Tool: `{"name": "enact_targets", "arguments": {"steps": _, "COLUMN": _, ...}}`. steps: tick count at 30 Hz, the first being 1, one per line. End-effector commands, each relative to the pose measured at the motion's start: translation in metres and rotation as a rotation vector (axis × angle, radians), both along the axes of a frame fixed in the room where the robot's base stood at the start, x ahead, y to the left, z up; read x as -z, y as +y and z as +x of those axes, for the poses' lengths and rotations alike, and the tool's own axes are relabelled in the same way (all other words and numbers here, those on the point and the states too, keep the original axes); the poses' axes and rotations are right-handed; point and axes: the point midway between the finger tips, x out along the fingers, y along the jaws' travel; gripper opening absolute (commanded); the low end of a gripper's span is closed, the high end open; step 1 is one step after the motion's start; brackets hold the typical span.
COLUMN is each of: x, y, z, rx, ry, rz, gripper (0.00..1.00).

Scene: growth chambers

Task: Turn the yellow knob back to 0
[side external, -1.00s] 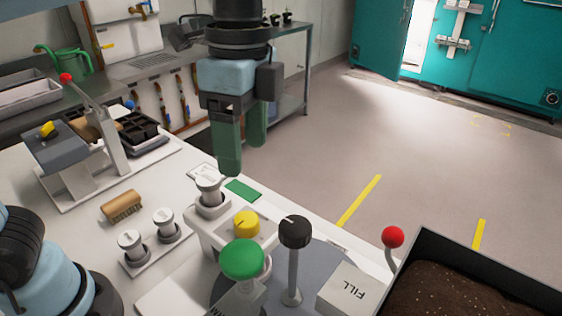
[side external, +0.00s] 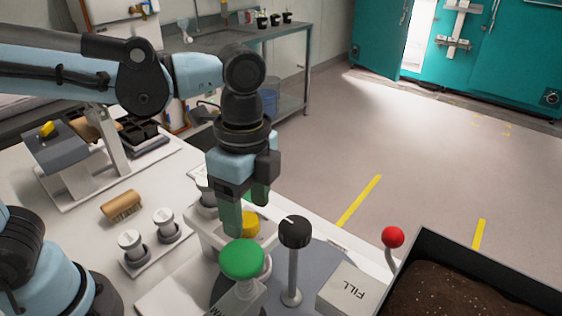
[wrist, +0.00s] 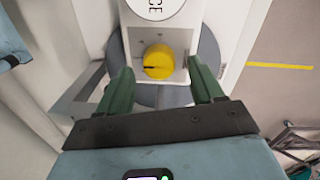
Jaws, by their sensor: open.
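The yellow knob (side external: 249,224) sits on a white housing (side external: 203,236) on the bench, partly hidden behind my gripper in the side view. In the wrist view the knob (wrist: 158,62) is round with a dark pointer line aimed left, and small marks surround it on the white panel. My gripper (side external: 247,215) is open and points down just above and beside the knob. In the wrist view its two green fingers (wrist: 160,82) stand to the left and right of the knob, with gaps on both sides. I cannot read the scale marks.
A green mushroom button (side external: 242,259) and a black knob on a post (side external: 295,232) stand close to the yellow knob. A red-ball lever (side external: 393,237) and a soil tray (side external: 449,237) are at the right.

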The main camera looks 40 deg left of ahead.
Motion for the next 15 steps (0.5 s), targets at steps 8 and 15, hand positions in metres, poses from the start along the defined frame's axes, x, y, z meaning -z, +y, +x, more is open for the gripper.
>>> {"name": "enact_targets", "arguments": {"steps": 8, "x": 0.015, "y": 0.000, "z": -0.001, "rx": 0.000, "ry": 0.000, "rz": 0.000, "gripper": 0.67}}
{"name": "enact_targets", "arguments": {"steps": 15, "x": 0.015, "y": 0.000, "z": -0.001, "rx": 0.000, "ry": 0.000, "rz": 0.000, "gripper": 0.67}}
